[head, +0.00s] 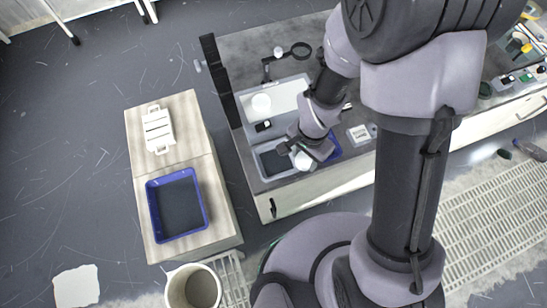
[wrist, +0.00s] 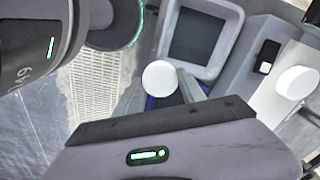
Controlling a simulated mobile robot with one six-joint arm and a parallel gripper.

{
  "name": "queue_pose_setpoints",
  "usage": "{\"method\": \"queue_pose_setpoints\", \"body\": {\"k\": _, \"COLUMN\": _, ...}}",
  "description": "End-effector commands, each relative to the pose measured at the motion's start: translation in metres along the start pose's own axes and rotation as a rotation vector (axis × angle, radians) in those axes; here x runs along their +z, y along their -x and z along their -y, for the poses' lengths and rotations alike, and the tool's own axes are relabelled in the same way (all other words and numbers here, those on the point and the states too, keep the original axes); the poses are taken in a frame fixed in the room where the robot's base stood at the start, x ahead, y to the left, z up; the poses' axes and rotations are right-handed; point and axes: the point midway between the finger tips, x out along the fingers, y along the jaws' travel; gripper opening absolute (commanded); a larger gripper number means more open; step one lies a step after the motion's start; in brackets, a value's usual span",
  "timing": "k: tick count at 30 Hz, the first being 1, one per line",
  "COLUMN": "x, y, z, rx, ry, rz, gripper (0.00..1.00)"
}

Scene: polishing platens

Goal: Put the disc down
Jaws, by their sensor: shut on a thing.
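My gripper (head: 298,149) is low over the front of the workbench (head: 235,47). It is shut on a white round disc (head: 304,161), which shows at its tip. In the wrist view the disc (wrist: 160,77) sits at the end of the fingers, partly over a blue-edged tray. That blue tray (head: 333,149) on the bench is mostly hidden by my gripper. A grey square tray (head: 255,160) with a dark inside lies just left of the gripper. I cannot tell whether the disc touches anything below.
A white round piece (head: 261,104) stands on a pale plate behind the grey tray. A magnifier on a stand (head: 301,49) rises farther back. A wooden table (head: 219,213) at left bears a blue tray (head: 206,205) with a dark, bare-looking floor and a white slotted rack (head: 158,130).

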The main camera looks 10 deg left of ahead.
Motion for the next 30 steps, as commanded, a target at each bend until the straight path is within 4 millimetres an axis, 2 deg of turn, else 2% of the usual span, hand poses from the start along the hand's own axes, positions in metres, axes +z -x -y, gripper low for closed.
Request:
{"method": "queue_pose_setpoints", "body": {"k": 1, "x": 0.008, "y": -0.005, "z": 0.017, "rx": -0.002, "ry": 0.009, "rz": -0.002, "gripper": 0.04}}
{"method": "queue_pose_setpoints", "body": {"k": 3, "x": 0.019, "y": -0.007, "z": 0.037, "rx": -0.002, "ry": 0.007, "rz": -0.001, "gripper": 0.04}}
{"method": "queue_pose_setpoints", "body": {"k": 6, "x": 0.030, "y": -0.009, "z": 0.060, "rx": -0.002, "ry": 0.003, "rz": -0.001, "gripper": 0.04}}
{"method": "queue_pose_setpoints", "body": {"k": 8, "x": 0.034, "y": -0.009, "z": 0.068, "rx": -0.001, "ry": 0.002, "rz": 0.000, "gripper": 0.04}}
{"method": "queue_pose_setpoints", "body": {"k": 11, "x": 0.037, "y": -0.015, "z": 0.073, "rx": 0.001, "ry": -0.001, "rz": 0.001, "gripper": 0.04}}
{"method": "queue_pose_setpoints", "body": {"k": 16, "x": 0.037, "y": -0.046, "z": 0.072, "rx": 0.001, "ry": -0.002, "rz": 0.001, "gripper": 0.04}}
{"method": "queue_pose_setpoints", "body": {"k": 26, "x": 0.036, "y": -0.047, "z": 0.072, "rx": 0.000, "ry": -0.002, "rz": 0.000, "gripper": 0.04}}
{"method": "queue_pose_setpoints", "body": {"k": 27, "x": 0.036, "y": -0.047, "z": 0.072, "rx": 0.000, "ry": -0.002, "rz": 0.000, "gripper": 0.51}}
{"method": "queue_pose_setpoints", "body": {"k": 28, "x": 0.036, "y": -0.046, "z": 0.072, "rx": 0.000, "ry": -0.002, "rz": 0.000, "gripper": 0.56}}
{"method": "queue_pose_setpoints", "body": {"k": 30, "x": 0.036, "y": -0.046, "z": 0.072, "rx": 0.000, "ry": -0.002, "rz": 0.000, "gripper": 0.56}}
